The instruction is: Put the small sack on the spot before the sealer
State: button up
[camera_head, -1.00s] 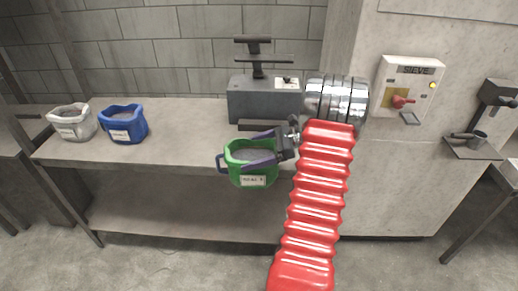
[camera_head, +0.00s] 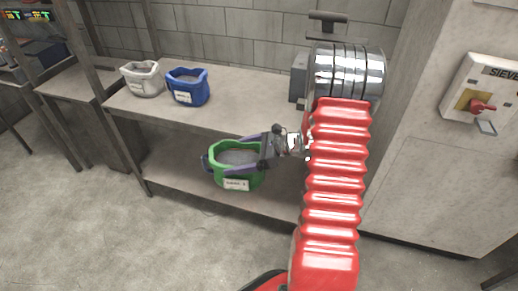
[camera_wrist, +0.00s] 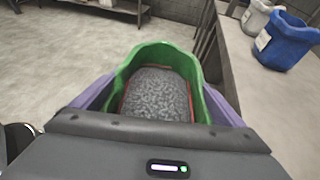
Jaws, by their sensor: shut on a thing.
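The green sack (camera_head: 237,174) has an open top with grey grainy contents and a white label on its front. My gripper (camera_head: 236,167) is shut on it, with the purple fingers along its two sides. It is held in front of the bench edge, below the level of the bench top. In the wrist view the green sack (camera_wrist: 160,88) sits upright between the fingers. The sealer (camera_head: 299,80) stands at the back of the bench, mostly hidden behind my red arm. The spot before the sealer is hidden or not discernible.
A white sack (camera_head: 142,78) and a blue sack (camera_head: 187,87) stand on the bench top (camera_head: 240,110) at the left. A lower shelf (camera_head: 180,182) runs under the bench. A sieve switch box (camera_head: 482,92) is on the wall at the right. Open floor lies in front.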

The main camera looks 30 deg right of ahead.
jog(key=w+a+f+n, duration=0.1)
jog(key=a+f, duration=0.3)
jog(key=a, duration=1.2)
jog(key=shift+g+y, duration=0.4)
jog(key=shift+f, duration=0.1)
